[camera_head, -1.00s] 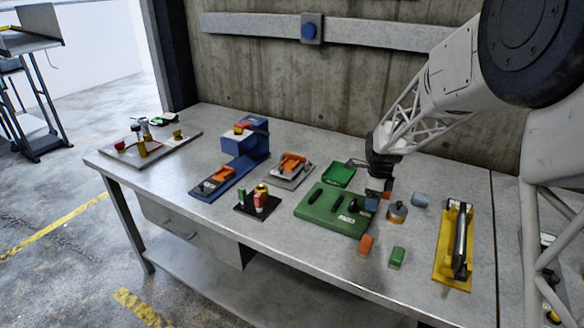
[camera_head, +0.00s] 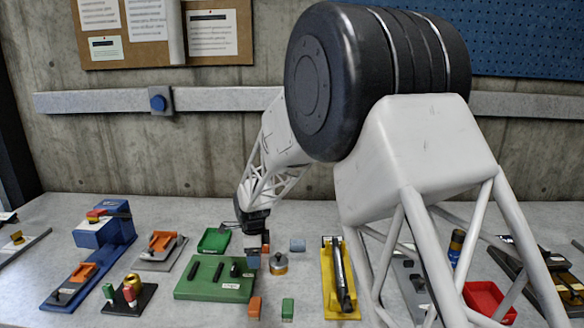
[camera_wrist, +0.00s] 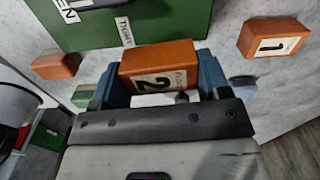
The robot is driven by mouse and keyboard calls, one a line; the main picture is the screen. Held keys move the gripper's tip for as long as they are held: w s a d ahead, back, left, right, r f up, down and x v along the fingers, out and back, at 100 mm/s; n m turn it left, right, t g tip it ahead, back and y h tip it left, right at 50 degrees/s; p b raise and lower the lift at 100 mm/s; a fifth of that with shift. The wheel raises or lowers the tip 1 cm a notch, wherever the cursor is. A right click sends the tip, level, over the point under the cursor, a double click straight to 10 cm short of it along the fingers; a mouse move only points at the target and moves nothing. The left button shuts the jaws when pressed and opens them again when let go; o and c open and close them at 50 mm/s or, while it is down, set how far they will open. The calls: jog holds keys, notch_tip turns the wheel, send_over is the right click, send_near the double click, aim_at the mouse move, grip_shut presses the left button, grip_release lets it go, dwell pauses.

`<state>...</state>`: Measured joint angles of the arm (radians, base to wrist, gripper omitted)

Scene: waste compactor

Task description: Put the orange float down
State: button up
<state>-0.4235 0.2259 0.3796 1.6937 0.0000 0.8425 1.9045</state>
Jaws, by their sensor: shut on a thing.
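The orange float, an orange block with a white label marked 2 (camera_wrist: 152,62), is between the two blue fingers of my gripper (camera_wrist: 160,78) in the wrist view. My gripper is shut on it. In the head view, my gripper (camera_head: 258,252) points down beside the right end of the green board (camera_head: 205,290). Only a small part of the held block shows there. Whether the block touches anything beneath it I cannot tell. Another orange block (camera_head: 254,306) lies in front of the board; an orange block marked 1 (camera_wrist: 272,38) shows in the wrist view.
A round metal container (camera_head: 278,266), a blue-grey piece (camera_head: 297,245) and a green block (camera_head: 288,309) stand close by. A yellow tray (camera_head: 328,285) with a dark tool is to the right, a green tray (camera_head: 213,240) behind the board. Bare tabletop shows between them.

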jog(key=w+d+r+n, duration=0.4)
jog(key=d+n, duration=0.1)
jog(key=d, duration=0.6)
jog(key=w+d+r+n, duration=0.4)
jog(key=d+r+n, duration=0.1)
jog(key=d, duration=0.6)
jog(key=w+d+r+n, duration=0.3)
jog(key=d+r+n, duration=0.2)
jog(key=d, duration=0.6)
jog(key=shift+w+n, duration=0.4)
jog(key=shift+n, duration=0.6)
jog(key=s+a+f+m, duration=0.2)
jog(key=a+m, duration=0.2)
jog(key=a, duration=1.1)
jog(key=s+a+f+m, duration=0.25)
jog(key=a+m, duration=0.25)
jog(key=a, duration=0.9)
jog(key=s+a+f+m, duration=0.1)
jog(key=s+a+m, duration=0.25)
jog(key=a, duration=1.15)
jog(key=s+a+f+m, duration=0.1)
jog(key=s+a+m, duration=0.1)
jog(key=s+a, duration=0.2)
jog(key=s+a+f+m, duration=0.1)
jog(key=s+a+m, duration=0.2)
jog(key=a, duration=0.7)
jog(key=shift+s+a, duration=0.35)
jog(key=shift+a, duration=0.05)
jog(key=shift+w+f+m, duration=0.1)
jog(key=shift+m, duration=0.15)
